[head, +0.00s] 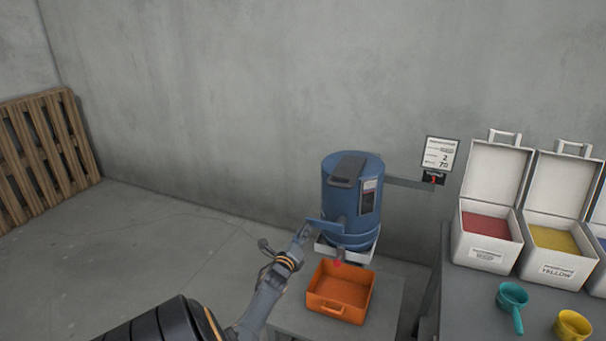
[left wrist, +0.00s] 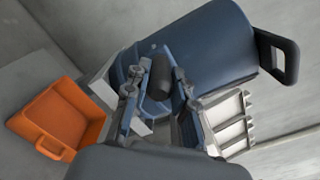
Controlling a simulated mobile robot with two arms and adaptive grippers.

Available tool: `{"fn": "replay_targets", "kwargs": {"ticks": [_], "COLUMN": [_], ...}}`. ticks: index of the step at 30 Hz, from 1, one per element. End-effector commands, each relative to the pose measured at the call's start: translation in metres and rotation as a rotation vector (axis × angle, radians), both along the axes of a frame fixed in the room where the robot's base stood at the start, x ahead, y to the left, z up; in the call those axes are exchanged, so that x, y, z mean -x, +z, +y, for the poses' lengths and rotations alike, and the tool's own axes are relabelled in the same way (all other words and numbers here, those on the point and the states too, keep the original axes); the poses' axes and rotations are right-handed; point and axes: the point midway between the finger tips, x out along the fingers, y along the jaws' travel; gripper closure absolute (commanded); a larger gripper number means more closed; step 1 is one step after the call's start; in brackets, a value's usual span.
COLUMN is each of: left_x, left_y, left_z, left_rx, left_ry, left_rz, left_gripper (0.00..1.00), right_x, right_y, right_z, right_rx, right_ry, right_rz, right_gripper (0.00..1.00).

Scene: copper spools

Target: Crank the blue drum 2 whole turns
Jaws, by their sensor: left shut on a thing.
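The blue drum (head: 345,200) stands over a small grey table in the head view, with a dark handle on its lid and a label on its side. It also fills the upper middle of the left wrist view (left wrist: 215,45). My left gripper (head: 305,232) reaches up to the drum's lower left side. In the left wrist view its fingers (left wrist: 162,95) are around the dark crank knob (left wrist: 158,82), shut on it. The crank arm is mostly hidden by the fingers. My right gripper is in neither view.
An orange bin (head: 340,291) sits below the drum on the grey table (head: 290,318). A sign (head: 440,153) is on the wall. White boxes of red (head: 480,250) and yellow (head: 550,262) material, a teal scoop (head: 512,296) and a yellow scoop (head: 572,325) are at right. A pallet (head: 45,145) leans at left.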

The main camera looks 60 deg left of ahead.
Motion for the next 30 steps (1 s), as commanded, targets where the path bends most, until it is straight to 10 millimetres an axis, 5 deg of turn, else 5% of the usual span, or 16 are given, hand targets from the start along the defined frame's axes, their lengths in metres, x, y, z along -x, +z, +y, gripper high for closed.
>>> {"fn": "replay_targets", "kwargs": {"ticks": [23, 24, 27, 30], "left_x": [-0.0009, -0.0010, -0.0011, -0.0009], "left_y": [0.0147, 0.0146, 0.0139, 0.0127], "left_z": [0.0017, 0.0016, 0.0011, 0.0005], "left_rx": [-0.085, -0.085, -0.084, -0.083], "left_ry": [0.003, 0.002, 0.001, 0.001], "left_rz": [0.048, 0.048, 0.049, 0.051], "left_gripper": [1.00, 0.69, 0.51, 0.51], "right_x": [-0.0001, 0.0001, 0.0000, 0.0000], "right_y": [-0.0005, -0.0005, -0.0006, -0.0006], "right_z": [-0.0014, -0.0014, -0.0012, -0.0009], "right_rx": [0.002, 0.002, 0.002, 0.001], "right_ry": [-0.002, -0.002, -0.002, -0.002], "right_rz": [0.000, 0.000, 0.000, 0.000], "right_gripper": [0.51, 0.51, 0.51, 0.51]}}
